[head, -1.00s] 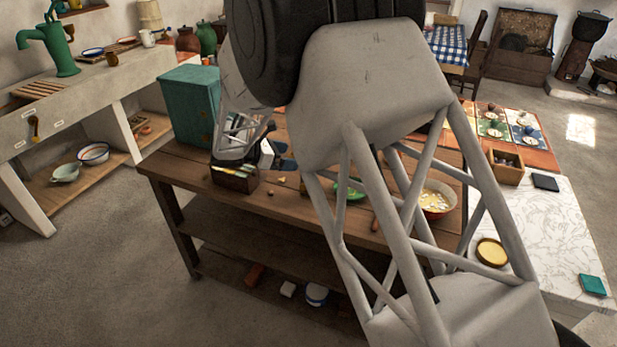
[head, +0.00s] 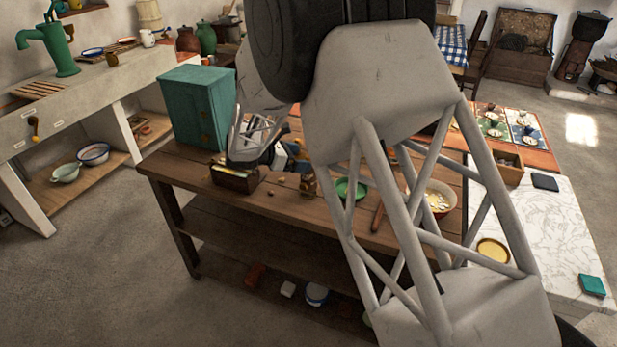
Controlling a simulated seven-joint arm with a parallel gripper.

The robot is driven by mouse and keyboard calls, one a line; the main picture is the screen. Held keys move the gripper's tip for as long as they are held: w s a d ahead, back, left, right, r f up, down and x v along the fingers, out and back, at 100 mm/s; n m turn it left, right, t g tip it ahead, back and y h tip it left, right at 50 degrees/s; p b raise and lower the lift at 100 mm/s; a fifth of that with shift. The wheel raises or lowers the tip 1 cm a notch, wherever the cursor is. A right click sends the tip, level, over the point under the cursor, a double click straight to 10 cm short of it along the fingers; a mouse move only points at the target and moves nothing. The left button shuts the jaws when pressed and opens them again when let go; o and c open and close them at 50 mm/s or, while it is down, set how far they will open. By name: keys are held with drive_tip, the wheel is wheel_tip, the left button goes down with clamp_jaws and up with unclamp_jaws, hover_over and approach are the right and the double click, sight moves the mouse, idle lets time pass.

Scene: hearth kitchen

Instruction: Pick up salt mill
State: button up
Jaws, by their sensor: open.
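I cannot pick out the salt mill for certain. A small brown upright item (head: 309,184) on the wooden table (head: 215,205) could be it, but it is too small to tell. My gripper (head: 262,147) is over the table's back left part, just above and behind a dark box of utensils (head: 235,180). It is open, with its fingertips mostly hidden by my own arm. I see nothing held in it. My arm covers much of the table's middle.
A teal cabinet (head: 196,110) stands close left of my gripper. A green dish (head: 350,189), a rolling pin (head: 378,216) and a bowl (head: 437,200) lie to the right.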

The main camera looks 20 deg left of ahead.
sight(309, 159)
drive_tip(key=shift+x, duration=1.9)
drive_tip(key=shift+s, duration=0.1)
drive_tip(key=c, duration=1.6)
